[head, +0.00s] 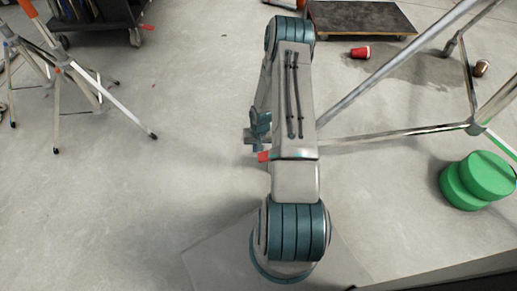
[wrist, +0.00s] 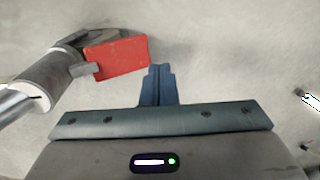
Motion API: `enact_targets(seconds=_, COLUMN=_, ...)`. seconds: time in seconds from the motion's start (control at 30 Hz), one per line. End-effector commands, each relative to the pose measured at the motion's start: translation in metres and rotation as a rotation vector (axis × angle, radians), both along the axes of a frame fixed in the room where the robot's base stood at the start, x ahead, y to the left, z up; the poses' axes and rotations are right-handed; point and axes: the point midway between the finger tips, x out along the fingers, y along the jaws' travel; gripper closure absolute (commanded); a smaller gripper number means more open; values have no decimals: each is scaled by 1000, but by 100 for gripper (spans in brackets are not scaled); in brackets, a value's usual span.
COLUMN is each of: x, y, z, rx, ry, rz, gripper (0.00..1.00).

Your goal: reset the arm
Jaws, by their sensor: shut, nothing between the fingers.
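My arm stretches forward through the middle of the head view, folded above the floor. My gripper (wrist: 158,72) shows in the wrist view with its two dark blue fingers together and nothing between them. In the head view part of the wrist and gripper (head: 252,138) shows at the left side of the arm, and the rest is hidden behind the arm. A red flat piece (wrist: 118,58) on a metal tube lies left of the fingertips in the wrist view, apart from them in the picture. A red piece (head: 264,156) also shows beside my arm in the head view.
Metal stands (head: 75,75) are at the left. A metal frame (head: 390,75) stands at the right, with green round objects (head: 487,176) near it. A red cup (head: 360,52) lies by a low dolly (head: 360,17). The floor left of my arm is mostly clear.

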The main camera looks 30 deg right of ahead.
Motion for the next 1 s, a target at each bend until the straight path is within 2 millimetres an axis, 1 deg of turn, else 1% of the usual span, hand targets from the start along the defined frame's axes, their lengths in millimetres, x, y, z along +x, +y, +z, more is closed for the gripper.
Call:
enact_targets(seconds=0.03, x=3, y=5, z=19, rx=-1, ry=-3, rz=3, gripper=100)
enact_targets(seconds=0.1, x=6, y=9, z=35, rx=-2, ry=-4, rz=3, gripper=100)
enact_targets(seconds=0.2, x=8, y=16, z=54, rx=-1, ry=-2, rz=1, gripper=100)
enact_targets(seconds=0.3, x=10, y=21, z=68, rx=-1, ry=-2, rz=1, gripper=100)
enact_targets(seconds=0.4, x=11, y=25, z=77, rx=0, ry=-1, rz=1, gripper=100)
enact_targets(seconds=0.5, x=12, y=27, z=82, rx=0, ry=0, rz=1, gripper=100)
enact_targets(seconds=0.77, x=13, y=28, z=84, rx=-1, ry=0, rz=2, gripper=100)
enact_targets(seconds=0.83, x=14, y=28, z=93, rx=-5, ry=-2, rz=7, gripper=100)
enact_targets(seconds=0.87, x=15, y=28, z=101, rx=-9, ry=-3, rz=10, gripper=100)
enact_targets(seconds=0.93, x=18, y=29, z=127, rx=-22, ry=-8, rz=24, gripper=100)
enact_targets(seconds=0.97, x=20, y=29, z=142, rx=-30, ry=-10, rz=32, gripper=100)
enact_targets(seconds=1.0, x=21, y=30, z=165, rx=-42, ry=-13, rz=44, gripper=100)
